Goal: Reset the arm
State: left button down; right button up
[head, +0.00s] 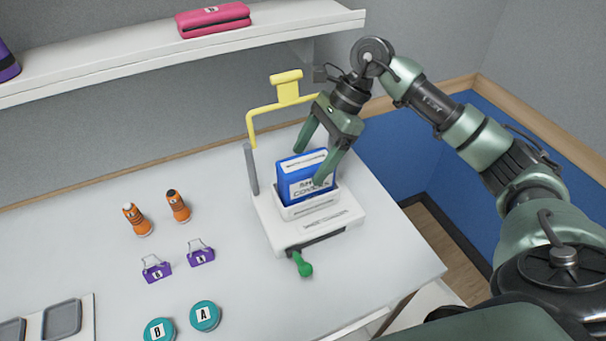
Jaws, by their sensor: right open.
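My right gripper (316,156) comes in from the right on its green arm. Its two green fingers are spread apart around the upper part of a blue box with a white label (306,178). I cannot tell whether either finger touches the box. The box stands upright in the white holder (262,214) of a device on the table. The device has a yellow handle frame (287,92) above and behind the box and a green knob (302,265) at its front. My left gripper is not in view.
Grey trays (62,319) lie at lower left. A wall shelf (130,62) holds a pink case (213,19). The table's right edge is near the device.

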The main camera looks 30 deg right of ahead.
jog(key=shift+v, duration=1.05)
